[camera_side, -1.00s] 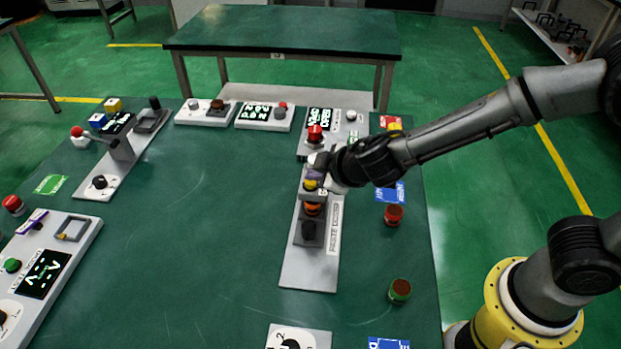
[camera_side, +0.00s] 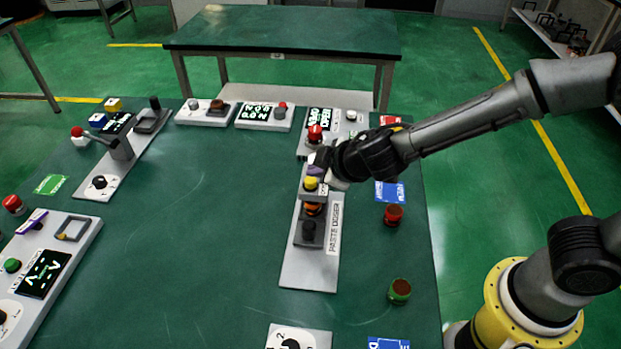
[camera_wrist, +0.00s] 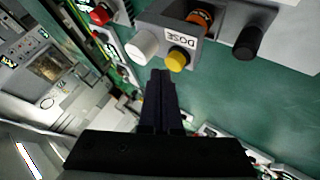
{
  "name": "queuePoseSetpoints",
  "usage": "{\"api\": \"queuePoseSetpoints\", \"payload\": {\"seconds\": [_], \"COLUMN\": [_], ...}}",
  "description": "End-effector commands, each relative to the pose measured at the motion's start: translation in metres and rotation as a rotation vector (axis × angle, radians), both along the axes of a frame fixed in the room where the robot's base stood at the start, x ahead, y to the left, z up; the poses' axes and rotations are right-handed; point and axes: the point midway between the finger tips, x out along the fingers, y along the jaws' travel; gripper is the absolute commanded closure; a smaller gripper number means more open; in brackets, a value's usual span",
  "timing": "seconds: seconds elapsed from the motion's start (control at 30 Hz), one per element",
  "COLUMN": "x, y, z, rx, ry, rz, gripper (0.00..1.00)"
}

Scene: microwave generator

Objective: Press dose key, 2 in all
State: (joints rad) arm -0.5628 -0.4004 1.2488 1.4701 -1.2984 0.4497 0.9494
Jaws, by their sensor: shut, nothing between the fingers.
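The paste doser (camera_side: 305,262) is a grey panel, labelled along its edge, on the right part of the green table. A yellow key (camera_side: 310,183) sits on its raised housing. In the wrist view the yellow key (camera_wrist: 178,60) is beside a label reading DOSE (camera_wrist: 180,40), with a white knob (camera_wrist: 142,47) to its left. My gripper (camera_wrist: 162,74) is shut and empty. Its tips appear just below and left of the yellow key in the wrist view, apparently apart from it. In the side view my gripper (camera_side: 324,160) is above the housing's far end, its fingertips hard to make out.
An orange knob (camera_side: 313,209) and a black knob (camera_side: 308,232) stand on the doser nearer the camera. A panel with a red button (camera_side: 315,134) and display lies behind. A red button (camera_side: 393,215) and a green one (camera_side: 399,291) stand right. The table's middle is clear.

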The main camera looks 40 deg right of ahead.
Motion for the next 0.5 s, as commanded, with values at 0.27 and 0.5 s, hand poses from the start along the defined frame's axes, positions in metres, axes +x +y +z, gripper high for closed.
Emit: {"api": "queuePoseSetpoints", "payload": {"seconds": [0.27,0.5], "x": [0.0,0.001], "y": [0.0,0.0], "z": [0.004,0.013], "rx": [0.0,0.002], "ry": [-0.001,-0.003], "rz": [0.002,0.0], "gripper": [1.0,1.0]}}
